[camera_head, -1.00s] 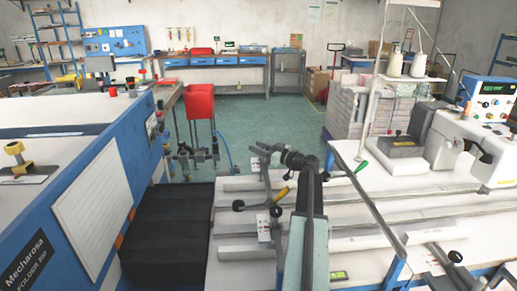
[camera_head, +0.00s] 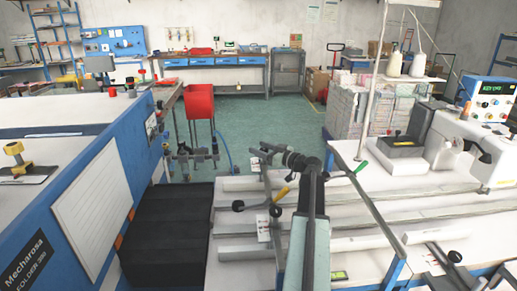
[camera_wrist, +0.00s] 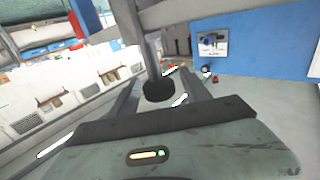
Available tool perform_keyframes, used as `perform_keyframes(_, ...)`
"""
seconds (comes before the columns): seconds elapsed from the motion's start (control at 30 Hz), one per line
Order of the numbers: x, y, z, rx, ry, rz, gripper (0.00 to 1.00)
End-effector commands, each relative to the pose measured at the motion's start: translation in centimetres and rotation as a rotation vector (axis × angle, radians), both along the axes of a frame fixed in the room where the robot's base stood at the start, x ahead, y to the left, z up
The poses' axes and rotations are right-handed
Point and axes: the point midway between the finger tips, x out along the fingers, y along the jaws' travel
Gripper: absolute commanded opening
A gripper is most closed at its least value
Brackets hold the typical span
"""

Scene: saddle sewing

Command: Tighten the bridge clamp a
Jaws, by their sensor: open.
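My gripper (camera_head: 266,153) is at the end of my arm, above the white-topped table, and points left in the head view. Its jaws are open. A dark metal clamp-like fitting with a black round knob (camera_head: 238,206) and a yellow handle (camera_head: 281,194) stands below it on the table; I cannot tell whether this is bridge clamp a. In the wrist view a dark post with a round black end (camera_wrist: 158,91) shows between my fingers; I cannot tell whether it touches them.
White-topped table (camera_head: 240,253) carries long pale rails. A second black knob (camera_head: 455,256) is at front right. A white sewing machine (camera_head: 470,150) stands at right. Black box (camera_head: 165,235) and blue folder machine (camera_head: 75,215) are at left. Green floor behind is partly clear.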

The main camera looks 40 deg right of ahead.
Motion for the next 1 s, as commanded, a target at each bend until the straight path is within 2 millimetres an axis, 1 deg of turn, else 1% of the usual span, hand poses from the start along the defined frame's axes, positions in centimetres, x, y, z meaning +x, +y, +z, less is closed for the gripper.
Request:
perform_keyframes(0.03,-1.1,0.0,0.0,0.0,0.0,-0.002,0.56)
perform_keyframes(0.2,-4.6,-0.4,0.0,0.0,0.0,-0.003,0.56)
perform_keyframes(0.3,-5.9,-0.6,0.0,0.0,0.0,-0.002,0.56)
perform_keyframes(0.37,-6.4,-0.7,0.0,0.0,0.0,-0.002,0.56)
perform_keyframes(0.47,-6.7,-0.7,0.0,0.0,0.0,0.0,0.56)
perform_keyframes(0.87,-6.7,-0.8,0.0,0.0,0.0,0.0,0.56)
perform_keyframes(0.93,-6.7,-0.8,0.4,0.0,0.0,0.0,0.56)
perform_keyframes(1.0,-6.7,-0.8,1.6,0.0,0.0,0.0,0.56)
